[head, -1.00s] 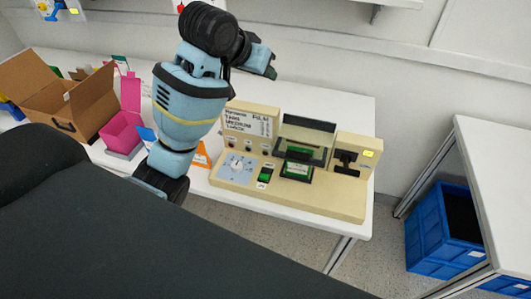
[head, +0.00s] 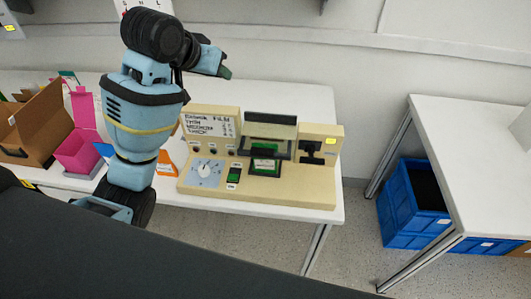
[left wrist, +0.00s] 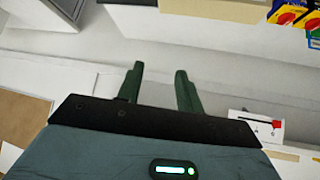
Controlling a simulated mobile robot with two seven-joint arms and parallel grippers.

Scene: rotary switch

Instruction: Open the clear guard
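The beige switch panel (head: 300,194) stands on the white table. A clear guard (head: 268,133) with a dark frame is at its middle, above a green-and-white part (head: 264,161). The guard's upper section looks raised at the back; its exact angle is hard to tell. My left gripper (head: 224,72) is up behind and left of the guard, apart from it. In the left wrist view my left gripper (left wrist: 159,70) has its two dark green fingers apart with nothing between them. The panel is not recognisable in that view. My right gripper is not in view.
A dial (head: 205,171) and a green rocker switch (head: 234,175) are on the panel's left, a black handle (head: 311,149) on its right. A pink bin (head: 80,150), cardboard box (head: 35,130) and orange sign (head: 167,165) stand left. A second table (head: 470,150) is right.

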